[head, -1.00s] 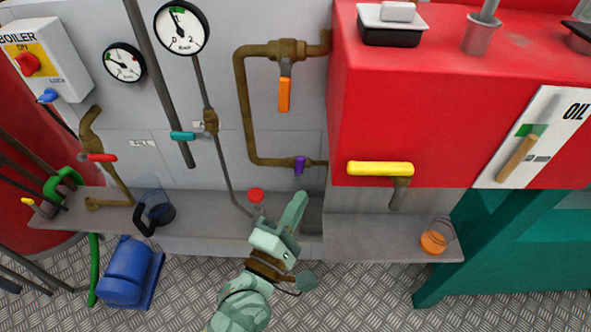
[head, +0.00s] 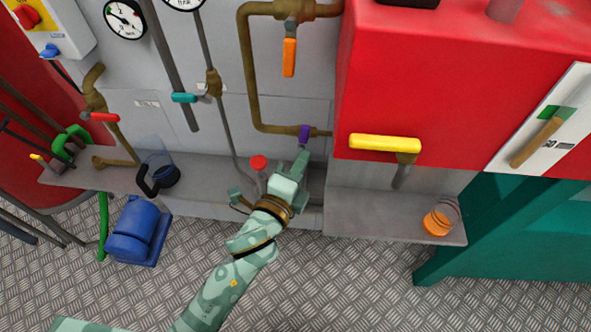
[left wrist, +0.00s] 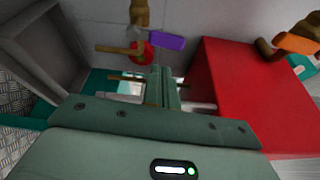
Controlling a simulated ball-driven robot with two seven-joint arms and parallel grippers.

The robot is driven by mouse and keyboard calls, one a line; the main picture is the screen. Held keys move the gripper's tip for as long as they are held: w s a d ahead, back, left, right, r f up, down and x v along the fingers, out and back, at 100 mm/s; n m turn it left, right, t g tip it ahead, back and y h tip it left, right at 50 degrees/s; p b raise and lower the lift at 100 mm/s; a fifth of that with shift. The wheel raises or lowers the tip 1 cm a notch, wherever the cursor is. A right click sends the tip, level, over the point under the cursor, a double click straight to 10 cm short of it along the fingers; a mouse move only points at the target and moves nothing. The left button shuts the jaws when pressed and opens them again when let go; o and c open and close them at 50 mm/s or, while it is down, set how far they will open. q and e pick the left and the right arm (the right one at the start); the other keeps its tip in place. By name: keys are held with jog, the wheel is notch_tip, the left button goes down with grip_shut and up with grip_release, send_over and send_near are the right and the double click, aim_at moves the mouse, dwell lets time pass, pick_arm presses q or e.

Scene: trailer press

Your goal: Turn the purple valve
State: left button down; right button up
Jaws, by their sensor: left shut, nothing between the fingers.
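The purple valve (head: 304,133) is a small handle low on the brass pipe, left of the red tank, in the head view. It also shows in the left wrist view (left wrist: 167,42), above the fingers. My left gripper (head: 302,162) is pale green, shut and empty, with its fingertips just below the purple valve in the head view. In the left wrist view its fingers (left wrist: 160,74) lie together, pointing up toward the valve. I cannot tell whether they touch it. My right gripper is not in view.
The orange handle (head: 289,57) hangs above on the same piping. A red knob (head: 258,162) stands left of the gripper. The red tank (head: 430,95) with a yellow handle (head: 385,142) juts out at right. A grey ledge (head: 345,205) runs below.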

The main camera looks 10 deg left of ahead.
aim_at(303, 140)
pick_arm(q)
jog(key=b+x, duration=0.1)
jog(key=x, duration=0.4)
jog(key=shift+w+d, duration=0.1)
jog(key=shift+w, duration=0.1)
jog(key=shift+a+r+n, duration=0.1)
jog(key=shift+a+n, duration=0.45)
jog(key=shift+n, duration=0.05)
jog(key=shift+a, duration=0.1)
